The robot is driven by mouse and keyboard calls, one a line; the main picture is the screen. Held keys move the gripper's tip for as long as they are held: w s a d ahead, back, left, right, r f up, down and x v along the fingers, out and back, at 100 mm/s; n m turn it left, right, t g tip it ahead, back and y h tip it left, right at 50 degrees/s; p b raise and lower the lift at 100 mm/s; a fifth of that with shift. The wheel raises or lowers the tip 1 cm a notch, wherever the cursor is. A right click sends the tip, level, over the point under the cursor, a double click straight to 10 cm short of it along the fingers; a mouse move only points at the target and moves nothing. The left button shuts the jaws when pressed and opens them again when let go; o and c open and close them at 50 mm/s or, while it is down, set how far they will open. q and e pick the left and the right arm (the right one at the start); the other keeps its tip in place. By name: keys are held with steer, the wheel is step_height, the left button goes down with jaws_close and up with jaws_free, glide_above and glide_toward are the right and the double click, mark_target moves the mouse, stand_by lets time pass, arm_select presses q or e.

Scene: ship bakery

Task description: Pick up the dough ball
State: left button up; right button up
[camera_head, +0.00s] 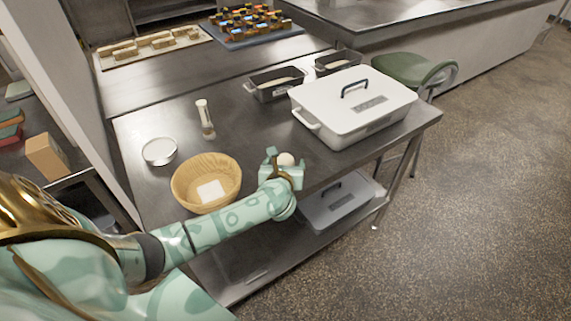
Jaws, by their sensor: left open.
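A pale, round dough ball (286,159) shows on the metal table, right of the wicker basket. My left gripper (279,158) is open and sits right at the dough ball, with a finger seen on its left side. The gripper body hides the lower part of the ball, so I cannot tell whether the fingers touch it. My right gripper is not in view.
A wicker basket (188,167) stands left of my gripper, with a small bowl (159,151) and a shaker (205,116) behind it. A white lidded box (350,128) stands to the right. Loaf tins (277,91) stand behind. Bare tabletop (240,130) lies between them.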

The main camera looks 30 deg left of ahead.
arm_select(q)
steer(key=c, duration=1.1)
